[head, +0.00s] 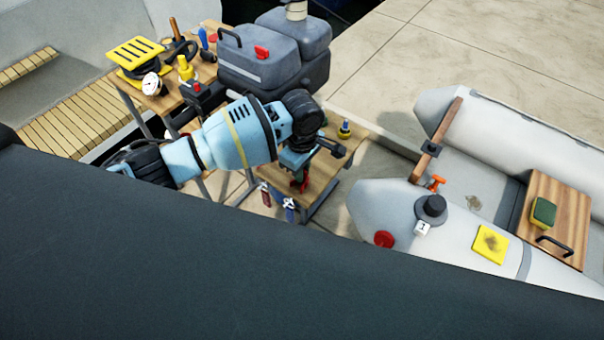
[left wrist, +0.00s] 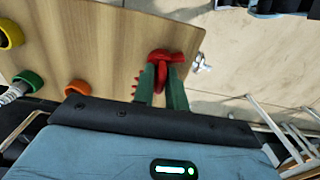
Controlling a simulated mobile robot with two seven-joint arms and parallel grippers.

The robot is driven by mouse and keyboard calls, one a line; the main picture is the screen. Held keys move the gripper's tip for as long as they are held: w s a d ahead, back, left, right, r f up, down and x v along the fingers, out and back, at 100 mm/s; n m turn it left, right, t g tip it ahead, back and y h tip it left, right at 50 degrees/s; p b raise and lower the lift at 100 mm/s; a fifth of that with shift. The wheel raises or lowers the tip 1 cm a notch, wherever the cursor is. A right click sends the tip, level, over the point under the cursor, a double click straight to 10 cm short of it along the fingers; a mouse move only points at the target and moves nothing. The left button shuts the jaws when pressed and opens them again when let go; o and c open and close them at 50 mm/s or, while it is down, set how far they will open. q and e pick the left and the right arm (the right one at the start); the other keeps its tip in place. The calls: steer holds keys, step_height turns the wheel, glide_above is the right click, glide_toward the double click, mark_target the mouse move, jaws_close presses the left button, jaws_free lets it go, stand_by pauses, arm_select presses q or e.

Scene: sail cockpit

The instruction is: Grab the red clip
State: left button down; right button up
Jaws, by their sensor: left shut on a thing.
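The red clip (left wrist: 163,62) lies at the tips of my left gripper (left wrist: 162,84) in the left wrist view. The green fingers are closed on it, just over the wooden table top (left wrist: 100,40). In the head view the left gripper (head: 298,178) reaches down at the small wooden table, and a bit of the red clip (head: 300,186) shows beside the fingers. Most of the clip's lower part is hidden by the fingers. My right gripper is not in either view.
A grey inflatable boat (head: 380,215) lies to the right. A grey motor or tank (head: 262,60) stands behind.

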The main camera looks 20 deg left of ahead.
arm_select(q)
steer(key=shift+r, duration=0.1)
steer(key=shift+r, duration=0.6)
steer(key=shift+s+a+r, duration=0.1)
steer(key=shift+s+r, duration=0.05)
steer(key=shift+r, duration=0.4)
steer(key=shift+s+a+r, duration=0.1)
steer(key=shift+r, duration=0.45)
steer(key=s+a+r, duration=0.1)
steer(key=s+a, duration=0.6)
steer(key=s, duration=0.6)
steer(key=shift+s+a+r, duration=0.2)
steer(key=shift+s, duration=0.05)
steer(key=shift+w+r, duration=0.1)
